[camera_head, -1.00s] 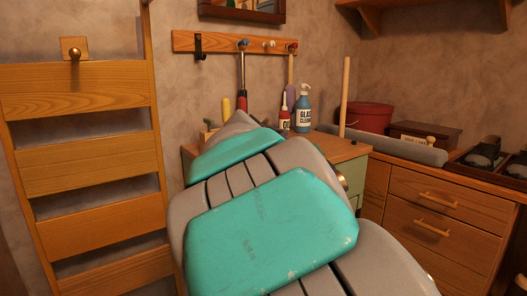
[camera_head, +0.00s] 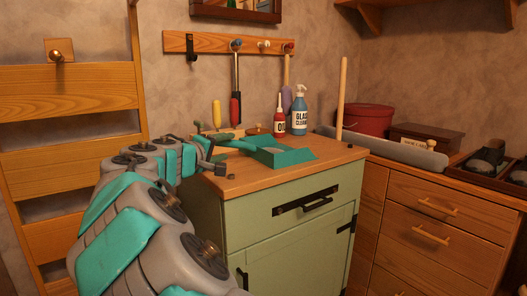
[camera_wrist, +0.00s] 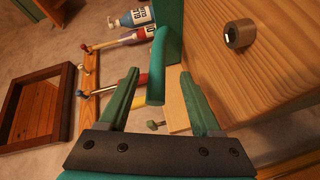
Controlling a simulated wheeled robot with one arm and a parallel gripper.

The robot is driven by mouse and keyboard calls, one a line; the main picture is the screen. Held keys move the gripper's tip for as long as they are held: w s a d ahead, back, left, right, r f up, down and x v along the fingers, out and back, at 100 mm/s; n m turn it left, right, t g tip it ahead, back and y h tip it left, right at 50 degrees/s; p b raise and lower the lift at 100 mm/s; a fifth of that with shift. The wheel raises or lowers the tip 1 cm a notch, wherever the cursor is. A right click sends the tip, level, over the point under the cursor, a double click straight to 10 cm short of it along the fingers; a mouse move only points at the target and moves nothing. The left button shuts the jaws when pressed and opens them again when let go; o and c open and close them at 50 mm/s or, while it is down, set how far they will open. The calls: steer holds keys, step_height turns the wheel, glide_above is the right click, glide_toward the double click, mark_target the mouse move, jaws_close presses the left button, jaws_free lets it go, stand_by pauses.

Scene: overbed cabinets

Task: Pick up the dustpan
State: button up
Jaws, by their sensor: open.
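The teal dustpan (camera_head: 285,155) lies on the wooden top of the green cabinet, its pan toward the right and its handle toward my gripper. My gripper (camera_head: 220,150) is at the left part of the cabinet top, by the handle end. In the wrist view, my gripper (camera_wrist: 160,75) is open, with its two green fingers spread. The dustpan's handle (camera_wrist: 157,62) shows in the gap between the fingertips, with no clear contact with either. Only part of the pan shows at the top of the wrist view.
Tools hang from the wall rack (camera_head: 215,43). A small dark knob (camera_head: 232,177) sits near the cabinet top's front left edge.

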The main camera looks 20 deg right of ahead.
mark_target(232, 145)
steer(key=shift+d+p+x, duration=0.2)
steer(key=shift+p+x, duration=0.3)
steer(key=shift+x, duration=2.2)
steer(key=shift+s+r, duration=0.1)
steer(key=shift+s, duration=0.1)
jaws_close()
